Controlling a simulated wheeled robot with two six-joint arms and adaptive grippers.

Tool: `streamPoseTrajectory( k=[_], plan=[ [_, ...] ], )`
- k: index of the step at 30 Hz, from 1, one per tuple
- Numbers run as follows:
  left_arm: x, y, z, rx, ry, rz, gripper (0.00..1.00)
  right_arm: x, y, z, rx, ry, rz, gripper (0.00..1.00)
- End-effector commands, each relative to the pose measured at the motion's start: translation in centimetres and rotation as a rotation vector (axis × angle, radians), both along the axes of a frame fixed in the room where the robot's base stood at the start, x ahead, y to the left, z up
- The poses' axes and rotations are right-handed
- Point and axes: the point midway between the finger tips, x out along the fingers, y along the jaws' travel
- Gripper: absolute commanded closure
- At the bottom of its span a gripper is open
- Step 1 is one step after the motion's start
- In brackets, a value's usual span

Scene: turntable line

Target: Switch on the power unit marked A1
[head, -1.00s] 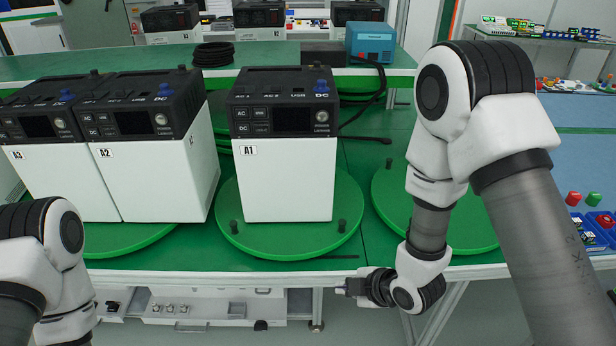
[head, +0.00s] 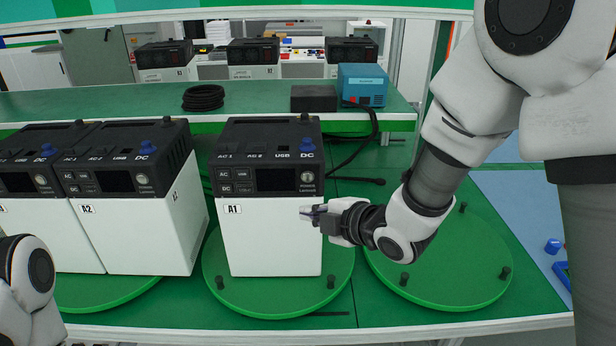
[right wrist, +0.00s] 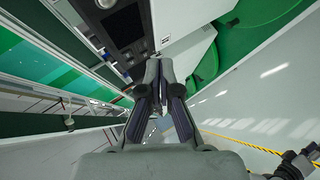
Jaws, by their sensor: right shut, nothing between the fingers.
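The power unit marked A1 (head: 270,245) is a white box with a black top part. It stands upright on a round green turntable (head: 230,300). Its front panel (head: 268,180) has small AC and DC buttons at the left, a dark display in the middle and a round knob (head: 307,177) at the right. My right gripper (head: 308,211) is shut and empty, in front of the unit's right side, below the knob. Any contact cannot be told. In the right wrist view, the shut fingers (right wrist: 160,65) point toward a unit's dark panel (right wrist: 122,28). My left gripper is out of view.
Unit A2 (head: 140,240) and another unit stand close together on the turntable at left. An empty turntable (head: 440,270) lies at right under my right arm. A blue box (head: 362,84), a black cable coil (head: 203,97) and more units stand behind.

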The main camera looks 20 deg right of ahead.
Motion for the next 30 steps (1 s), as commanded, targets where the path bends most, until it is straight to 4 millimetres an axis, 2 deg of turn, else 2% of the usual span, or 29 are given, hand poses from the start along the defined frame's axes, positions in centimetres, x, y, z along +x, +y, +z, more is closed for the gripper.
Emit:
streamPoseTrajectory(
  k=[5,15,19,24,30],
  plan=[
    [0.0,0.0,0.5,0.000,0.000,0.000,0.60,1.2,-0.3,0.2,0.000,0.000,0.001,1.00],
    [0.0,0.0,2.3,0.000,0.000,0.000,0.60,5.9,-1.7,0.2,0.000,0.000,-0.001,1.00],
    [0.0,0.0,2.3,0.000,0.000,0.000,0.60,7.4,-2.1,0.1,0.001,0.000,0.000,1.00],
    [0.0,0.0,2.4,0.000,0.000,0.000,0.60,8.3,-2.4,0.0,0.000,0.000,0.000,1.00],
    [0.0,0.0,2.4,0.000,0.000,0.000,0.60,8.4,-2.4,0.0,0.000,0.001,0.000,1.00]
  ],
)
